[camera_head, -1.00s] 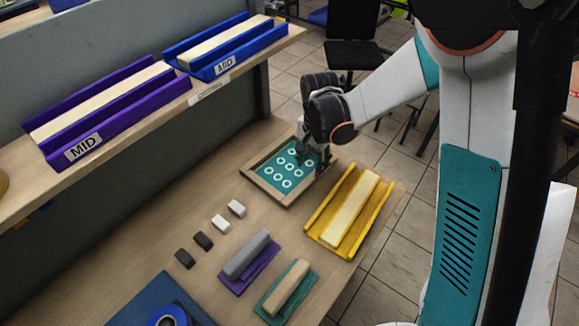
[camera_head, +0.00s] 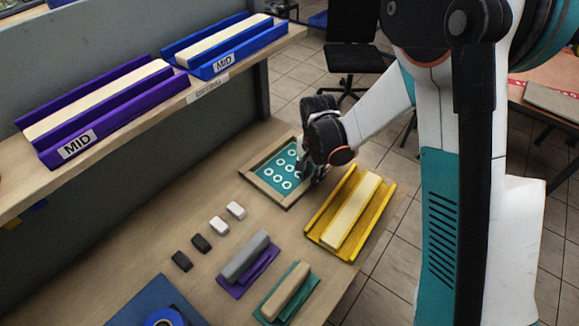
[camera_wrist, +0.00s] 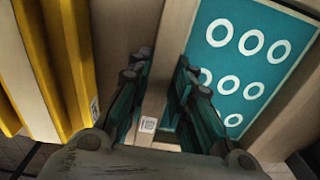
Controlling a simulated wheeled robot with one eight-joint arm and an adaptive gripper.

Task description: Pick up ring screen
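The ring screen (camera_head: 258,177) is a wooden frame around a teal panel with several white rings. It lies flat on the table in the head view. Its teal panel fills the upper right of the wrist view (camera_wrist: 238,92). My gripper (camera_head: 312,178) is low at the screen's right side and hides part of that edge. In the wrist view, my gripper (camera_wrist: 162,68) has its two fingers apart, one on each side of the wooden side bar, the right one over the teal panel. Contact with the bar cannot be told.
A yellow tray (camera_head: 313,221) with a pale bar stands close right of the screen. Purple (camera_head: 235,288) and teal (camera_head: 268,303) holders and small blocks (camera_head: 220,225) lie nearer. A shelf with labelled trays (camera_head: 90,145) rises at left.

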